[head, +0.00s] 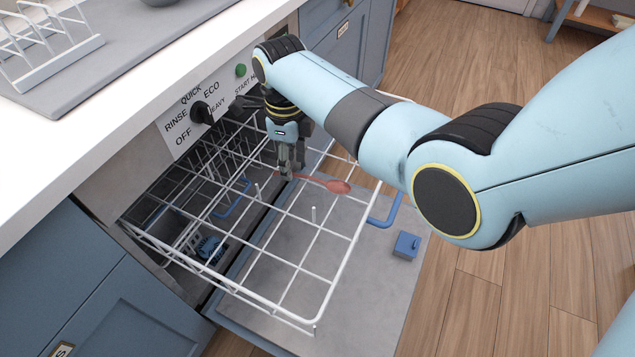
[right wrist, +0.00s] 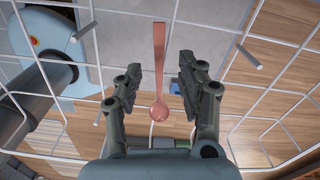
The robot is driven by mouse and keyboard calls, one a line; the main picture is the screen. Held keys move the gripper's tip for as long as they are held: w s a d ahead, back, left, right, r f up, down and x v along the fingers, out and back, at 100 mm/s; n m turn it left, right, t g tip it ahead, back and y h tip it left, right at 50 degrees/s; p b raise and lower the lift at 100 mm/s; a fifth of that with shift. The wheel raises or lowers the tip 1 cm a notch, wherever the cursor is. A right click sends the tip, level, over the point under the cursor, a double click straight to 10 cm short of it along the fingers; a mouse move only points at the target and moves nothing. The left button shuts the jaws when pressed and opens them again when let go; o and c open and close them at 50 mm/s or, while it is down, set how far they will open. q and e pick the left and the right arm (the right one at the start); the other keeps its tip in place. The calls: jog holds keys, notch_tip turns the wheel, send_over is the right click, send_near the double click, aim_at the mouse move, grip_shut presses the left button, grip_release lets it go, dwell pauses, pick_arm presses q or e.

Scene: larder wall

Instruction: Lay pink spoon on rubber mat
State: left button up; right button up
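The pink spoon (head: 338,186) lies on the wire rack pulled out of the dishwasher. My right gripper (head: 287,172) points down over its handle end. In the right wrist view the pink spoon (right wrist: 159,108) shows between the fingers of my right gripper (right wrist: 160,72). The fingers are spread, with a gap on each side of the spoon, and hold nothing. The flat grey mat (head: 125,45) lies on the white counter at upper left and looks like the rubber mat. My left gripper is not in view.
The white wire rack (head: 265,283) stands out over the open dishwasher door (head: 350,285). A blue block (head: 407,245) is on the door. A white dish rack (head: 60,65) and a grey rounded item (head: 160,2) stand on the mat. The mat's middle is bare.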

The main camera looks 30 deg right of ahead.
notch_tip(320, 180, down, 3)
jog(key=shift+r+b, duration=0.15)
jog(key=shift+b, duration=0.15)
grip_shut()
